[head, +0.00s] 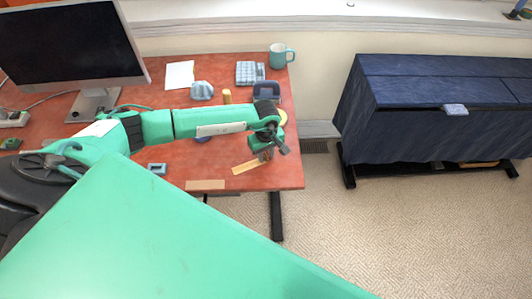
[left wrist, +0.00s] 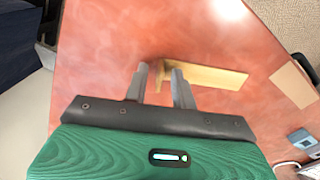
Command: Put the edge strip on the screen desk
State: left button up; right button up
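A light wooden strip (head: 248,166), which looks like the edge strip, is at the front right of the red-brown screen desk (head: 225,155). In the left wrist view the strip (left wrist: 212,75) runs right from my fingertips, and a short angled end shows between them. My left gripper (head: 268,154) points down over that corner of the desk. In the left wrist view its two fingers (left wrist: 160,72) are apart, with gaps on both sides of the strip's end. Whether the strip lies flat on the desk is hard to tell. My right gripper is not in view.
A flat tan piece (head: 205,185) lies at the desk's front edge. A monitor (head: 70,45), paper (head: 180,75), teal mug (head: 281,56) and small blue items stand farther back. A dark blue cabinet (head: 440,105) is at right, with open carpet before it.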

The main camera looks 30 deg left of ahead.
pick_arm(q)
jog(key=shift+r, duration=0.45)
notch_tip(320, 180, up, 12)
jog(key=b, duration=0.3)
jog(key=shift+f, duration=0.25)
